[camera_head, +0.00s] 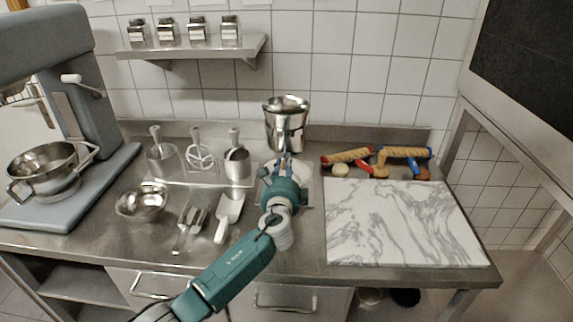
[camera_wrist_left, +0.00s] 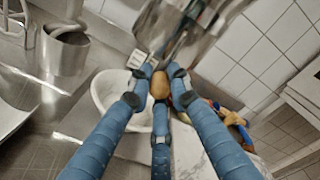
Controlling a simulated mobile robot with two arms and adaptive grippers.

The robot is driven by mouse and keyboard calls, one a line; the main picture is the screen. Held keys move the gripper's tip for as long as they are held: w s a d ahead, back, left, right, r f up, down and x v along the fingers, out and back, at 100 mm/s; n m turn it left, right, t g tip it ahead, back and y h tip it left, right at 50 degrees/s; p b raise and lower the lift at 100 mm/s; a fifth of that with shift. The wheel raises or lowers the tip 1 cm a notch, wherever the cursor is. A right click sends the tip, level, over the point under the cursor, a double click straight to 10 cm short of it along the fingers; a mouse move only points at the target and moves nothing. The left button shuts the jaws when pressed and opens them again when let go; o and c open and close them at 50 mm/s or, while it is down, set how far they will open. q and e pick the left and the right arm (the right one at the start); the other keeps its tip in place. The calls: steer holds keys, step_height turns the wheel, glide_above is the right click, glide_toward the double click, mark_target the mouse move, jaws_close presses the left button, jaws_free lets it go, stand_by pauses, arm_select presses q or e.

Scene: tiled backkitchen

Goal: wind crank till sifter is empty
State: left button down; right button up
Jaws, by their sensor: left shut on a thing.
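The sifter (camera_head: 287,118), a shiny metal cup, stands upright at the back of the steel counter. My left gripper (camera_head: 287,165) is in front of it and covers its lower front and most of the crank. In the left wrist view my left gripper (camera_wrist_left: 158,82) has its blue fingers closed around the crank's round wooden knob (camera_wrist_left: 160,86). The sifter (camera_wrist_left: 180,30) is just beyond the knob there, partly cut off by the frame. A white bowl (camera_wrist_left: 106,84) sits below it. The sifter's inside cannot be made out. My right gripper is not in view.
A marble slab (camera_head: 400,222) lies to the right, with rolling pins (camera_head: 403,152) behind it. A metal bowl (camera_head: 142,203), scoops (camera_head: 229,210) and a utensil rack (camera_head: 201,180) are to the left. A grey mixer (camera_head: 95,110) stands far left. A wall shelf (camera_head: 195,48) holds jars.

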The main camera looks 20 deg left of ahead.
arm_select(q)
steer(key=shift+a+f, duration=0.2)
steer(key=shift+f, duration=0.05)
steer(key=c, duration=1.9)
jaws_free()
steer(key=shift+o, duration=1.3)
steer(key=shift+s+a+r, duration=0.1)
steer(key=shift+a+r, duration=0.05)
steer(key=shift+r, duration=0.05)
steer(key=shift+s+d, duration=0.2)
steer(key=shift+d, duration=0.1)
steer(key=v, duration=1.1)
steer(key=shift+s, duration=0.3)
steer(key=shift+a, duration=0.1)
